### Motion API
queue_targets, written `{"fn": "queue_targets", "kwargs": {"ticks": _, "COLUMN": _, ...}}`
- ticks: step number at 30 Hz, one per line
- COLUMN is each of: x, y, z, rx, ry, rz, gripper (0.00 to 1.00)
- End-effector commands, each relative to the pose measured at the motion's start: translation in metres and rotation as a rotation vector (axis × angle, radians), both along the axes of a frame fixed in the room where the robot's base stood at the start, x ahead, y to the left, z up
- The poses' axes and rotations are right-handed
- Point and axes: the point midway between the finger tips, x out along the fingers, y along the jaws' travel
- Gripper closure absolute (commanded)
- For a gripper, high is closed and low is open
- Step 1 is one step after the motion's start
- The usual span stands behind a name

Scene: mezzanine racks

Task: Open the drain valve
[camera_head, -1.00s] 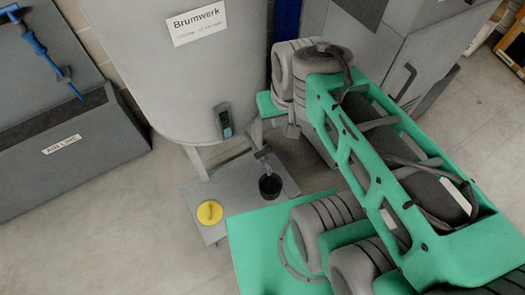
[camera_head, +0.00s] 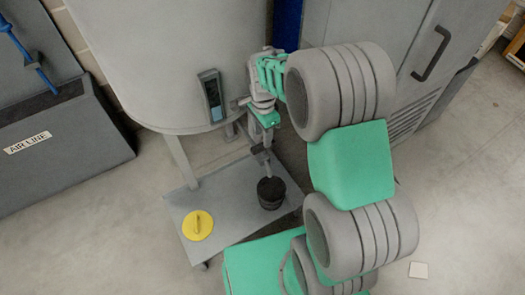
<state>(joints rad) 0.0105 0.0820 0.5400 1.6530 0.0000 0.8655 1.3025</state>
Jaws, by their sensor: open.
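The drain valve (camera_head: 260,150) is a small dark fitting with a short grey spout, low at the front of the big grey tank (camera_head: 150,60). Its spout points down over a black cup (camera_head: 271,192) on a grey stand. My gripper (camera_head: 264,132) is open and comes down from above, just over the valve. Whether the fingers touch the valve cannot be told. My wrist and gripper hide the valve's upper part and its joint to the tank.
A yellow round lid (camera_head: 197,225) lies left of the cup on the stand (camera_head: 222,208). A dark gauge (camera_head: 211,97) is on the tank. A grey cabinet (camera_head: 440,60) stands at right, an air line box (camera_head: 60,140) at left. Floor in front is open.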

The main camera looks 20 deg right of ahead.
Motion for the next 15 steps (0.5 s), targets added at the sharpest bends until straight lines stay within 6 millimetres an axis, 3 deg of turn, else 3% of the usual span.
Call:
{"fn": "queue_targets", "kwargs": {"ticks": 6, "x": -0.001, "y": 0.0, "z": -0.045, "rx": 0.0, "ry": 0.004, "rz": 0.002, "gripper": 0.56}}
{"fn": "queue_targets", "kwargs": {"ticks": 15, "x": -0.001, "y": 0.0, "z": -0.059, "rx": 0.0, "ry": 0.0, "rz": 0.004, "gripper": 0.56}}
